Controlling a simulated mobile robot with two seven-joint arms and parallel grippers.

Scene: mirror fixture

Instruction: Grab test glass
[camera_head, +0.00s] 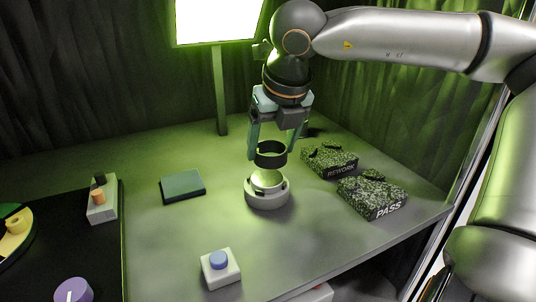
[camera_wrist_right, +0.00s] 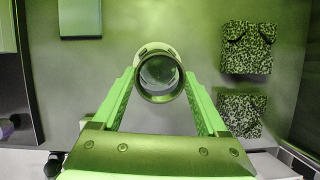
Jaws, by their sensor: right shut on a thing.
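The test glass (camera_head: 270,156) is a short dark ring. My right gripper (camera_head: 268,150) is shut on it, one finger on each side, and holds it upright directly over the round pale fixture (camera_head: 267,197). The fixture has a shiny domed mirror-like top. I cannot tell whether the ring's lower edge touches the dome. In the right wrist view the test glass (camera_wrist_right: 160,92) shows as a dark ring between the fingertips, with the fixture (camera_wrist_right: 147,51) partly hidden beneath it. My left gripper is not in view.
Two speckled blocks, the REWORK block (camera_head: 328,163) and the PASS block (camera_head: 372,198), lie to the right. A dark flat box (camera_head: 182,186) lies left, a blue-button box (camera_head: 220,268) in front. A lit panel (camera_head: 217,20) stands behind. Bare table surrounds the fixture.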

